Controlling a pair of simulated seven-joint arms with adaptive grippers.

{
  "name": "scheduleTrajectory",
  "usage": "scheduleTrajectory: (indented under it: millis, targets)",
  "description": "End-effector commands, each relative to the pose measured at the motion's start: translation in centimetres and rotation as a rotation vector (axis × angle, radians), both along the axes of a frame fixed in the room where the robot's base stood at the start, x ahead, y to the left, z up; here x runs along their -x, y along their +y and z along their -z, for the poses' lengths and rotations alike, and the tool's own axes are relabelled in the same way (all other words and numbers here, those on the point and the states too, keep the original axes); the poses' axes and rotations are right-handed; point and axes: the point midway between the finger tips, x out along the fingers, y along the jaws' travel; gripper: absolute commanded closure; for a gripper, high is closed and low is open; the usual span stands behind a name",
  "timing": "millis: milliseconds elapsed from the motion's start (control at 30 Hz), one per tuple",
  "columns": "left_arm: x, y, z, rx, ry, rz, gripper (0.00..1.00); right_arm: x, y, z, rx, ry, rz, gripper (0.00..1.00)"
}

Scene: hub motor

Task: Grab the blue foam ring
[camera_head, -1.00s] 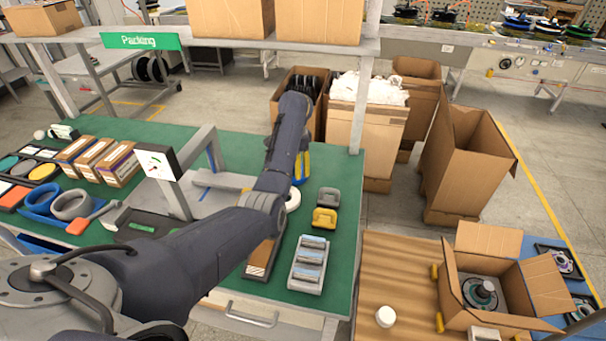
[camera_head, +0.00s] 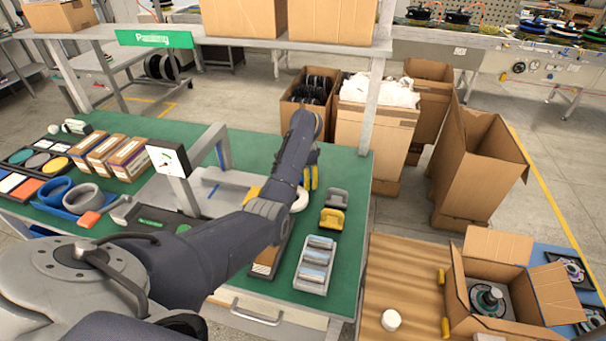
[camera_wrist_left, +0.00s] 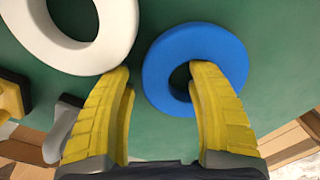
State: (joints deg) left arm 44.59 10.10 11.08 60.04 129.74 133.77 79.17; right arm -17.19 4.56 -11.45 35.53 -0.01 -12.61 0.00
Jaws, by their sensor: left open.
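The blue foam ring (camera_wrist_left: 165,62) lies flat on the green tabletop in the left wrist view. My left gripper (camera_wrist_left: 160,74) is open above the table, with nothing held. Its right finger overlaps the ring's hole in this view, and its left finger is to the left of the ring, close to a white ring (camera_wrist_left: 112,28). I cannot tell how high the fingertips are. In the head view the yellow fingers of my left gripper (camera_head: 311,178) show beyond my arm, and this blue ring is hidden. My right gripper is not in view.
The white ring also shows partly in the head view (camera_head: 301,199). A grey block (camera_head: 337,197), a yellow block (camera_head: 332,219) and a grey tray (camera_head: 315,264) stand to the right on the green table. A display stand (camera_head: 168,158) and boxes (camera_head: 128,158) are to the left.

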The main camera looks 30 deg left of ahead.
Motion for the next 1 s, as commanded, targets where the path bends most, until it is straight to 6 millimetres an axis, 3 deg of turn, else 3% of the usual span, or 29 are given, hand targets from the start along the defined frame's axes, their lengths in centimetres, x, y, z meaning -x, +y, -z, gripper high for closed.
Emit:
scheduleTrajectory:
  millis: [67,400,1000]
  targets:
    - [-0.02,-0.01,-0.02,0.0,0.0,0.0,0.47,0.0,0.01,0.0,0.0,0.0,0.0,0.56]
    - [-0.03,-0.02,-0.05,0.0,0.0,0.0,0.87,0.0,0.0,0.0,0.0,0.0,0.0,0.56]
    - [-0.43,-0.57,-1.01,0.0,-0.003,0.008,0.88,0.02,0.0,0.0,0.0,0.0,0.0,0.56]
